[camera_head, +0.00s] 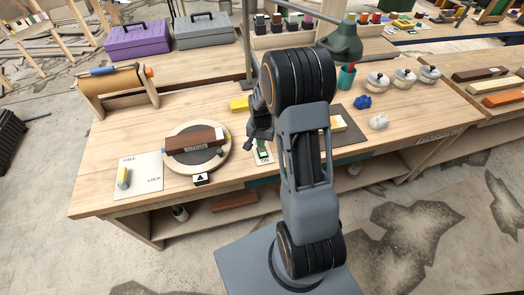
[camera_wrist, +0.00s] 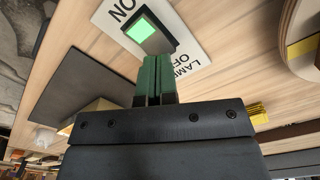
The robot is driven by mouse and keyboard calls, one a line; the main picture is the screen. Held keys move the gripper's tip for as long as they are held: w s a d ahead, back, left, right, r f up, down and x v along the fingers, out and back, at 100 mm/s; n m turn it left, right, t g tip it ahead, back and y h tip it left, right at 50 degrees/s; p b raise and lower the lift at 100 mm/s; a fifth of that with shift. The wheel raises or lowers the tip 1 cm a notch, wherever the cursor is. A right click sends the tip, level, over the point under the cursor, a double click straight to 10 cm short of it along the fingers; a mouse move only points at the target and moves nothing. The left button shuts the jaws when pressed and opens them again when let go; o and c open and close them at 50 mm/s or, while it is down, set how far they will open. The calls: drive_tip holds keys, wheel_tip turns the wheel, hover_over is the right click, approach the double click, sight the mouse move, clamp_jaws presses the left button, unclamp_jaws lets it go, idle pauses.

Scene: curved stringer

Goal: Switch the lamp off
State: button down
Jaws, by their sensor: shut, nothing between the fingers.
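The lamp switch is a rocker (camera_wrist: 145,32) with a bright green lit face toward ON and a dark side toward OFF. It sits on a white plate (camera_wrist: 182,30) marked ON and LAMP OFF; the plate partly shows in the head view (camera_head: 264,160). My gripper (camera_wrist: 156,60) is shut and empty, its green fingertips at the rocker's dark OFF-side end. I cannot tell whether they touch it. In the head view my arm hides part of the plate. The green desk lamp (camera_head: 345,44) stands at the back of the bench.
A round turntable (camera_head: 181,166) with a brown block is left of the switch. A dark mat (camera_head: 352,130) lies right, with a blue object (camera_head: 362,102) and a pale one (camera_head: 379,122) nearby. A yellow block (camera_head: 238,104) lies behind. The bench's front edge is close.

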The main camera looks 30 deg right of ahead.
sight(263, 153)
drive_tip(key=shift+f+b, duration=0.8)
drive_tip(key=shift+f, duration=0.3)
idle(0.3)
drive_tip(key=shift+r, duration=0.1)
drive_tip(key=shift+r+p, duration=2.5)
drive_tip(key=shift+r, duration=1)
drive_tip(key=shift+s, duration=0.1)
drive_tip(key=shift+s+a+f+n+g, duration=0.2)
drive_tip(key=shift+s+n, duration=0.15)
drive_tip(key=shift+s, duration=0.2)
drive_tip(key=shift+s+a+f+n+g, duration=0.1)
drive_tip(key=shift+s+f+n+g, duration=0.1)
drive_tip(key=shift+s+n, duration=0.25)
drive_tip(key=s+a+r+n+t, duration=0.2)
drive_tip(key=s+a+r+n, duration=0.1)
drive_tip(key=s+r, duration=0.4)
drive_tip(key=s+a+r+n+t, duration=0.3)
drive_tip(key=s+a+r, duration=0.2)
drive_tip(key=r, duration=0.8)
drive_tip(key=shift+s+a+n, duration=0.3)
drive_tip(key=shift+s+a, duration=0.05)
drive_tip(key=shift+s, duration=0.6)
